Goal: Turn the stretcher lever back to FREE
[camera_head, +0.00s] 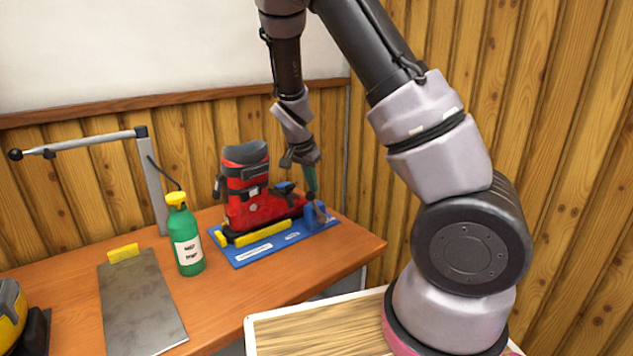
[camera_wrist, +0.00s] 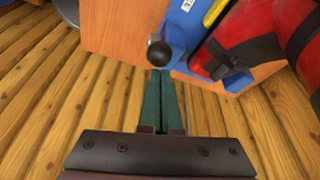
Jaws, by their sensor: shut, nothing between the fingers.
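A red ski boot (camera_head: 262,205) with a dark cuff stands on a blue stretcher base (camera_head: 275,252). A blue block (camera_head: 312,216) sits at the base's right end, by the boot's toe. The stretcher lever's black ball knob (camera_wrist: 159,53) shows in the wrist view beside the blue part. The lever's arm and any FREE marking cannot be made out. My gripper (camera_head: 312,186) points down just above the block, its green fingers together and empty. In the wrist view my fingertips (camera_wrist: 162,72) lie right by the knob; I cannot tell whether they touch it.
A green spray bottle (camera_head: 187,240) with a yellow top stands left of the base. A grey plate (camera_head: 140,308), a yellow block (camera_head: 124,253) and a jointed lamp-like arm (camera_head: 153,180) are further left. The bench (camera_head: 270,293) is clear in front; the plank wall is close behind.

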